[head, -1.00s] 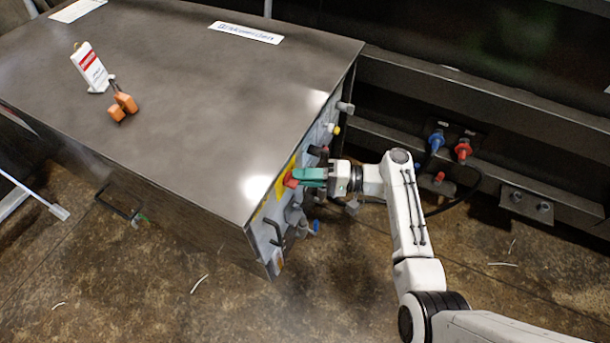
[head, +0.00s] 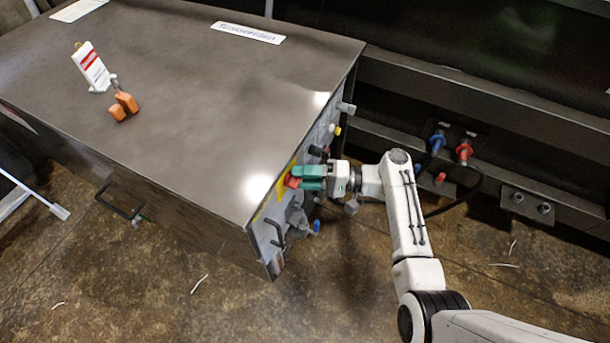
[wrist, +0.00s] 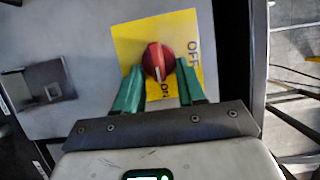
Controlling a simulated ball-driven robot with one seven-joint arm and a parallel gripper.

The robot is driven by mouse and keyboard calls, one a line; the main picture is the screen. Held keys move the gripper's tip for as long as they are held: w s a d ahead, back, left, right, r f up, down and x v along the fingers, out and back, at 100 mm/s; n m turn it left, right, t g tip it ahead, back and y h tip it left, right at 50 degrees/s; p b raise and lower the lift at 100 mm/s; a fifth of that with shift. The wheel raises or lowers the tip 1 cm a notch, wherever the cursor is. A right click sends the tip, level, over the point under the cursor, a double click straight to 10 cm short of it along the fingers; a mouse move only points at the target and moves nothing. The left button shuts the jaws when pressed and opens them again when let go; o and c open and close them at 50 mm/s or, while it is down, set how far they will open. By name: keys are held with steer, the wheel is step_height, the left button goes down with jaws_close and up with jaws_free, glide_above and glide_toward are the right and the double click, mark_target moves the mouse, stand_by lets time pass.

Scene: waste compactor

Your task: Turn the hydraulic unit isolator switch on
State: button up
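The isolator switch is a red rotary knob (wrist: 158,61) on a yellow plate (wrist: 128,42) in the wrist view. Its white mark points down, towards the "ON" lettering; "OFF" is at the right. My gripper (wrist: 159,68) has its two green fingers apart, one on each side of the knob's lower part. I see gaps beside the knob's handle, and cannot tell whether either fingertip touches it. In the head view the red knob (head: 292,182) shows at the tips of my gripper (head: 298,177), on the cabinet's right-hand face.
The dark cabinet (head: 190,90) has a padlock (head: 124,105) and a tag (head: 92,68) on top. Handles and valves crowd the panel around the switch. Blue (head: 437,141) and red (head: 464,151) connectors sit on the machine behind. Floor right of the cabinet is mostly clear.

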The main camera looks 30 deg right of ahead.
steer(key=b+v, duration=0.1)
steer(key=v, duration=0.9)
steer(key=shift+s+d, duration=0.3)
steer(key=shift+f, duration=0.1)
steer(key=s+a+f+n+g+h, duration=0.1)
steer(key=s+a+f+g+h, duration=0.15)
steer(key=s, duration=0.25)
steer(key=s+a+f+n+g+h+p, duration=0.1)
steer(key=s+f+g+h, duration=0.1)
steer(key=s+f, duration=0.15)
steer(key=s+a+f+n+g+h, duration=0.1)
steer(key=s+f+g+h, duration=0.2)
steer(key=s, duration=0.3)
steer(key=s+d+r+n+h+p, duration=0.1)
steer(key=s+d+r+n+h, duration=0.1)
steer(key=s+r+h, duration=0.5)
steer(key=s+n+h, duration=0.1)
steer(key=s, duration=0.3)
steer(key=shift+r+g+p, duration=0.3)
steer(key=shift+r+g, duration=0.05)
